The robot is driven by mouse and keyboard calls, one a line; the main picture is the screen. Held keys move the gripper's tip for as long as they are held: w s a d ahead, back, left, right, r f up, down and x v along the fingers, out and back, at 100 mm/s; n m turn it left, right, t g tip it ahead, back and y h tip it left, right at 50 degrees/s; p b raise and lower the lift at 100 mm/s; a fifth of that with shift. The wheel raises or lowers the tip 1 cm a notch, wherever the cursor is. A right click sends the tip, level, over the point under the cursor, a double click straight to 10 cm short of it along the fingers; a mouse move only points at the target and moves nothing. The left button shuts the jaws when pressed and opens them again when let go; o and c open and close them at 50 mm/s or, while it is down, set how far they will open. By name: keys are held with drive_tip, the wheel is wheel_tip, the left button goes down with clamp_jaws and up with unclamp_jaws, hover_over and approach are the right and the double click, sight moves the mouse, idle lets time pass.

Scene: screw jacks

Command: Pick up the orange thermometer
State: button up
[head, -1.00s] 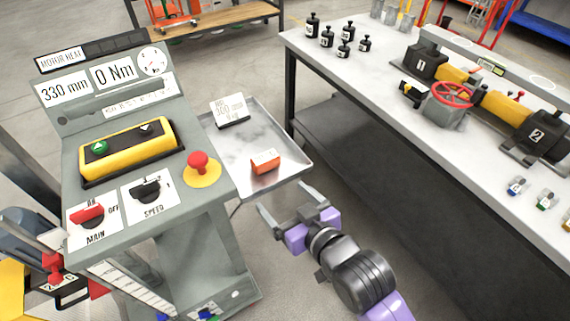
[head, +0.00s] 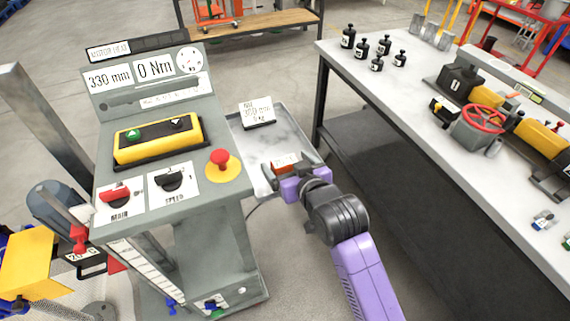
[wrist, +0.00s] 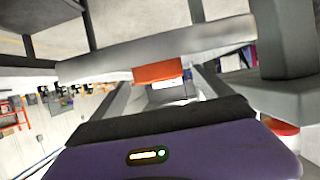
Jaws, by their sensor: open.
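The orange thermometer (head: 283,160), a small orange block with a pale top, rests on the grey metal tray (head: 258,185) attached to the console's right side. My gripper (head: 281,171) is at the tray's front edge, right by the thermometer, and partly covers it in the head view. In the wrist view the thermometer (wrist: 157,71) shows ahead, between the lines of the two spread fingers. My gripper (wrist: 160,88) is open there with nothing held. I cannot tell whether the fingers reach past the thermometer's near face.
A white sign (head: 257,112) stands at the tray's back. The grey console (head: 160,150) with a red stop button (head: 221,158) is left of the tray. A white-topped workbench (head: 420,120) with several black weights is at right. Floor shows between console and bench.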

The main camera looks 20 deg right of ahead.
drive_tip(key=shift+x, duration=0.95)
drive_tip(key=c, duration=1.6)
drive_tip(key=shift+c, duration=0.2)
drive_tip(key=shift+r, duration=0.1)
